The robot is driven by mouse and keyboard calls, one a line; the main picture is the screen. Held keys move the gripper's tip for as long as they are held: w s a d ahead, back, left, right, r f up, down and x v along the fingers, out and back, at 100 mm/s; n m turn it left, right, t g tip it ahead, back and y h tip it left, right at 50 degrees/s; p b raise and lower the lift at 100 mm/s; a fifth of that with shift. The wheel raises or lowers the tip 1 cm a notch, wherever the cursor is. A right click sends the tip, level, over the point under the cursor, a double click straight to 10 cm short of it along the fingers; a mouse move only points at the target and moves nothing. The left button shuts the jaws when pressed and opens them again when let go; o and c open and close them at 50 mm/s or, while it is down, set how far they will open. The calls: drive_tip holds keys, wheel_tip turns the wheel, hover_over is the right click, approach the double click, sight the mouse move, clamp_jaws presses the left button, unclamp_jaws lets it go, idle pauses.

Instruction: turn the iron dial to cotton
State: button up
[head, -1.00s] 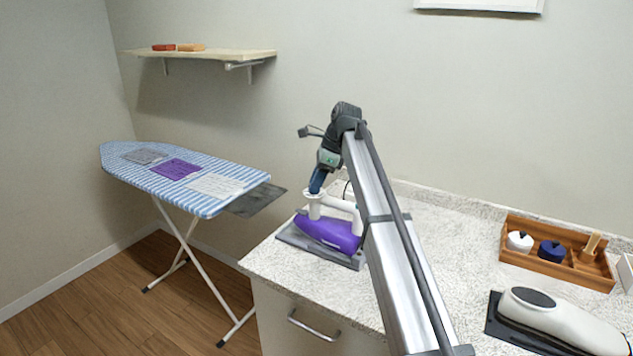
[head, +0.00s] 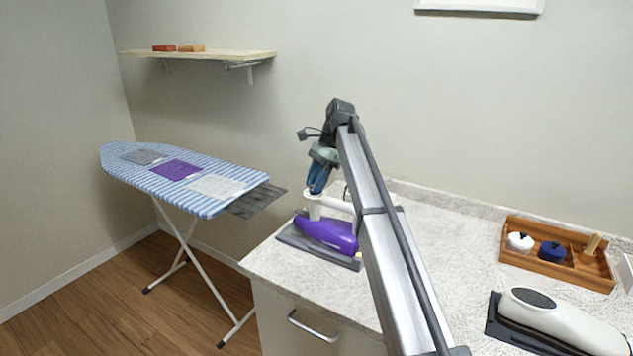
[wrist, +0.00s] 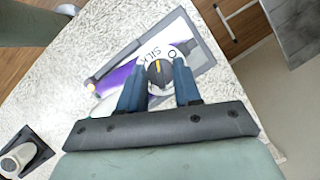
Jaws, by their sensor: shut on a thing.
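The purple and white iron (head: 325,234) lies on a grey rest (head: 292,240) at the left end of the counter. Its dial (wrist: 159,73) is a dark round knob with a yellow pointer mark, set in a white disc. The lettering "SILK" shows on the disc beside the knob; the other words are hidden or cut off. My gripper (wrist: 160,83) points down from above, with its two blue fingers on either side of the knob, shut on it. In the head view my gripper (head: 316,187) stands over the iron's raised white top.
A striped ironing board (head: 225,170) with several cloth patches stands at left. A wooden box (head: 548,277) with a white and a blue knobbed item is at right. A second, pale iron (head: 560,322) rests at the front right. The counter between is clear.

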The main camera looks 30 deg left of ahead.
idle(0.3)
drive_tip(key=o, duration=1)
drive_tip(key=shift+o, duration=0.2)
drive_tip(key=m, duration=0.2)
drive_tip(key=m+t+y, duration=0.1)
drive_tip(key=m, duration=0.3)
drive_tip(key=shift+s+d+t+y, duration=0.2)
drive_tip(key=shift+s+t+y, duration=0.1)
drive_tip(key=shift+y, duration=0.1)
drive_tip(key=m+t, duration=0.1)
drive_tip(key=m, duration=0.2)
drive_tip(key=m+t, duration=0.1)
drive_tip(key=m, duration=0.3)
drive_tip(key=shift+s+t+y, duration=0.1)
drive_tip(key=shift+t+y, duration=0.2)
drive_tip(key=shift+y, duration=0.1)
drive_tip(key=v, duration=1.4)
drive_tip(key=w+d+f+n+t, duration=0.1)
drive_tip(key=w+d+f+t, duration=0.1)
drive_tip(key=w+d, duration=0.8)
drive_tip(key=w+d+f+n+t+y, duration=0.1)
drive_tip(key=w+d+f, duration=0.4)
drive_tip(key=w+d, duration=0.5)
drive_tip(key=shift+w+d+n+t, duration=0.4)
drive_tip(key=shift+d+t, duration=0.5)
drive_tip(key=shift+d, duration=0.05)
